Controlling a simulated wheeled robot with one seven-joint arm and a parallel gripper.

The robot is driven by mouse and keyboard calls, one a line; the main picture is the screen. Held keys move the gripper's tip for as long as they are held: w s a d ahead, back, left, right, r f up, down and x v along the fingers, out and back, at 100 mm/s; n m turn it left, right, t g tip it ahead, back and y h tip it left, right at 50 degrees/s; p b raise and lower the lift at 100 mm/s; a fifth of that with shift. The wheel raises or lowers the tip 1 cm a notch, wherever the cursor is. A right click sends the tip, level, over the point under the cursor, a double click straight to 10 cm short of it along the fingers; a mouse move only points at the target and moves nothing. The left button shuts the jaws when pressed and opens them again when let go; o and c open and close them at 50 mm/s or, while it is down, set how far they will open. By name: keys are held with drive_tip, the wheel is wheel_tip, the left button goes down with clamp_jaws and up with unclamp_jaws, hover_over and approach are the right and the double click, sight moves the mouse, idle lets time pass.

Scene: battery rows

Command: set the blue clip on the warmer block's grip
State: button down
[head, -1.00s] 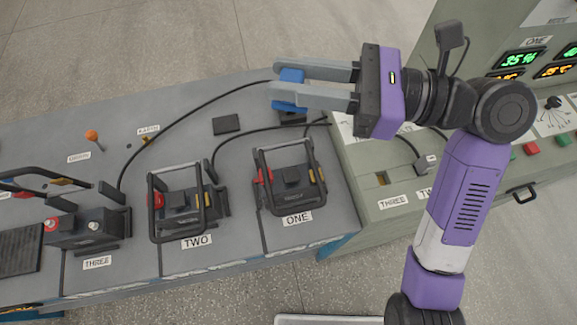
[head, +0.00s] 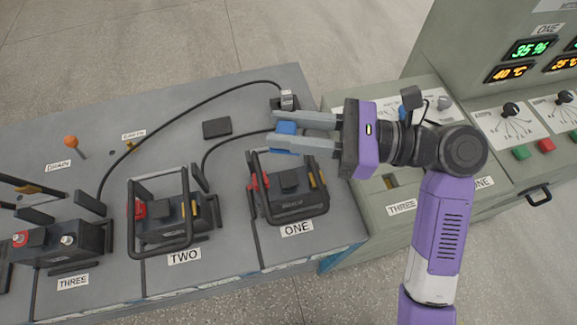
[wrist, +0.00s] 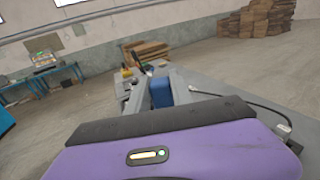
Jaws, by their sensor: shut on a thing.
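The blue clip (head: 285,144) is between the fingertips of my gripper (head: 302,134), which is shut on it. In the wrist view the clip (wrist: 161,92) also shows between the fingers. In the head view the clip appears at the back top edge of the wire-like grip (head: 262,157) of block ONE (head: 290,184); I cannot tell whether they touch. Block TWO (head: 170,214) has a similar upright grip. Block THREE (head: 60,240) stands at the left, its grip tilted back. The panel's ONE readout (head: 512,71) shows 40 °C; a neighbouring readout, partly cut off, seems to show 25 °C.
Black cables (head: 185,113) run across the grey bench behind the blocks. One ends at a grey plug (head: 287,100) just behind the clip. A flat black pad (head: 217,128) and an orange-knobbed DRAIN lever (head: 71,142) are on the bench. The panel console stands at the right.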

wheel_tip(320, 180, down, 12)
drive_tip(key=shift+b, duration=0.5)
drive_tip(key=shift+f, duration=0.15)
drive_tip(key=c, duration=1.1)
unclamp_jaws()
drive_tip(key=shift+c, duration=0.2)
drive_tip(key=s+d, duration=0.1)
drive_tip(key=d, duration=1.1)
drive_tip(key=shift+s+r+b, duration=0.15)
drive_tip(key=shift+r+b, duration=0.05)
drive_tip(key=shift+b, duration=0.25)
drive_tip(key=shift+s, duration=0.15)
